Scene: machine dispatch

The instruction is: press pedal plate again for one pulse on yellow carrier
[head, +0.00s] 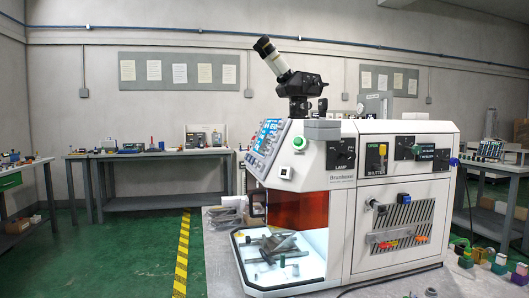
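A white bench-top machine (345,165) with a microscope (290,75) on top stands on a grey table. Its lit front chamber holds a grey metal fixture (279,243) with a few small parts around it, one dark green. I cannot make out a pedal plate in this view. I cannot identify the yellow carrier for certain; a small yellow block (460,243) lies among coloured blocks at the right, and a yellow piece (382,150) is on the machine's shutter panel. My gripper is not in view.
The grey table (222,262) carries the machine, with grey items at its left. Workbenches with equipment (150,155) line the back wall, and another bench (490,160) is at the right. The green floor (110,260) at left is open, with a yellow-black stripe (182,255).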

